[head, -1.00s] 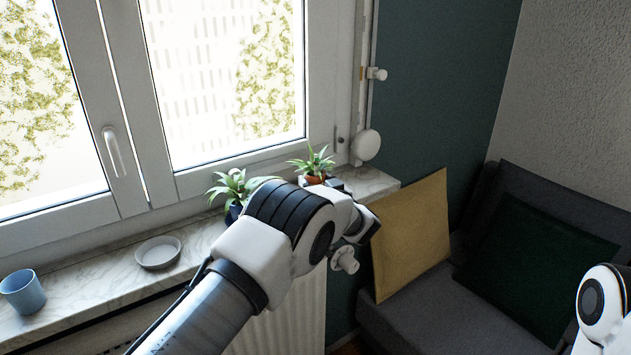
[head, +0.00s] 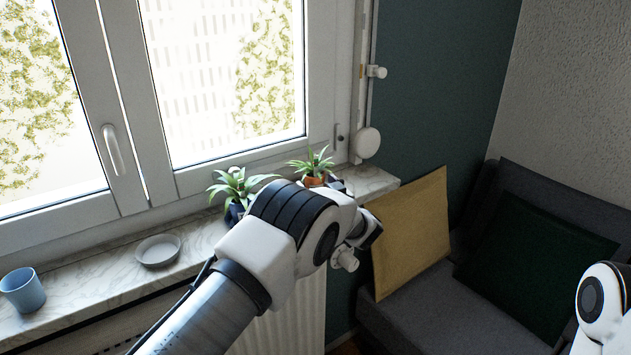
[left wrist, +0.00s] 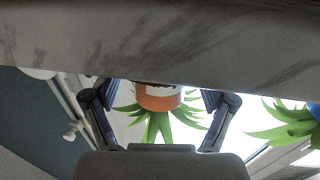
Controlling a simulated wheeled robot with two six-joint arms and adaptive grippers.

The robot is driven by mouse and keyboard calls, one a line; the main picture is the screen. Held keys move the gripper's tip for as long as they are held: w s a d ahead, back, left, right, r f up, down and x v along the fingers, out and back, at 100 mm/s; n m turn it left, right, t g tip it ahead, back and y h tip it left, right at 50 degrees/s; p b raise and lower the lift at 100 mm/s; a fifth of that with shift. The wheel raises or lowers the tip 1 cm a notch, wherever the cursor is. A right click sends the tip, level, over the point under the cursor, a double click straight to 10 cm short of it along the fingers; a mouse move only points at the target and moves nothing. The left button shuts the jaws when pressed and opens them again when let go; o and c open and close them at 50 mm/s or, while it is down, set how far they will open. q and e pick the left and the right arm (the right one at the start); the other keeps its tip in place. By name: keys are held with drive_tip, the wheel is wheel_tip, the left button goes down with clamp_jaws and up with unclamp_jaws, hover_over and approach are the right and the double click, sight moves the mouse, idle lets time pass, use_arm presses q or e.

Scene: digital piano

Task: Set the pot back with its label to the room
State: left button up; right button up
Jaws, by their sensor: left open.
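A terracotta-orange pot (head: 314,181) with a green spiky plant stands on the windowsill near its right end, partly hidden by my left arm. In the left wrist view, which shows the scene upside down, the orange pot (left wrist: 158,101) lies between the two spread fingers of my left gripper (left wrist: 160,112). Gaps show on both sides of it. A pale patch with dark marks, perhaps its label, shows on the side facing that camera, partly cut off by the sill edge. In the head view my left gripper (head: 340,186) is mostly hidden behind its wrist. My right gripper is out of view.
A dark blue pot (head: 234,213) with a similar plant stands left of the orange one. A grey saucer (head: 158,251) and a blue cup (head: 22,291) sit further left on the marble sill (head: 110,277). A yellow cushion (head: 411,232) leans beside the sill's right end.

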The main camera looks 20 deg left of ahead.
use_arm(q)
drive_tip(key=shift+r+p+v, duration=0.15)
drive_tip(key=shift+p+v, duration=0.2)
drive_tip(key=shift+v, duration=0.45)
drive_tip(key=shift+r+p+v, duration=0.1)
drive_tip(key=shift+p+v, duration=0.25)
drive_tip(key=shift+v, duration=0.4)
drive_tip(key=shift+s+d+f, duration=0.1)
drive_tip(key=shift+s+d, duration=0.25)
drive_tip(key=shift+s, duration=0.05)
